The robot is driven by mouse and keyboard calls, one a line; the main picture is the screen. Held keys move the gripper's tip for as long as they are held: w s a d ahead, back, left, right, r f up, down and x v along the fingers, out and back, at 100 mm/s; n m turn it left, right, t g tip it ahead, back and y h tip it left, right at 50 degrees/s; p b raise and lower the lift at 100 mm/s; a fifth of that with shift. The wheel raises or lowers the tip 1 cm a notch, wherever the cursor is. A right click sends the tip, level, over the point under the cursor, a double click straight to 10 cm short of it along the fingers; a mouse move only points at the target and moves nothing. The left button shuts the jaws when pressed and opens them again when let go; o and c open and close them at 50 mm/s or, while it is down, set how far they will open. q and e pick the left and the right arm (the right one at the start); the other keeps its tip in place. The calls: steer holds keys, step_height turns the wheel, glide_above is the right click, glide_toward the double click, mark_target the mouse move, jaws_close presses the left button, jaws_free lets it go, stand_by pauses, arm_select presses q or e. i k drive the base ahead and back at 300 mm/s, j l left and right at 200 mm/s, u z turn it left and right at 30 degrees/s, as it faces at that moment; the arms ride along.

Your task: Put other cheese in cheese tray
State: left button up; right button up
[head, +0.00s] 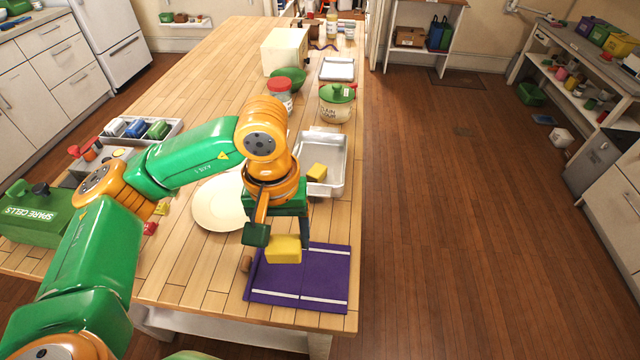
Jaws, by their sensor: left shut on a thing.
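My left gripper (281,238) is shut on a yellow block of cheese (285,250), over the back left part of a folded purple cloth (325,275). I cannot tell whether the cheese still touches the cloth. The silver metal tray (337,183) lies behind the gripper on the table, and a second yellow cheese (317,172) is in it. The arm hides part of the tray's left side. My right gripper is not in view.
A cream plate (212,207) lies left of the gripper, partly under the arm. A small brown item (246,264) sits at the cloth's left edge. A green-lidded jar (337,103) and a red-lidded jar (280,91) stand behind the tray. The table's right edge is close.

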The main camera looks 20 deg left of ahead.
mark_target(321, 156)
steer(key=i+l+u, duration=0.2)
steer(key=l+u, duration=0.2)
steer(key=l, duration=0.6)
steer(key=l+u, duration=0.45)
steer(key=l, duration=0.55)
steer(key=i+u, duration=0.25)
steer(key=i, duration=0.25)
steer(key=i+u, duration=0.3)
steer(key=i, duration=0.15)
steer(key=i+l+u, duration=0.25)
steer(key=i, duration=0.2)
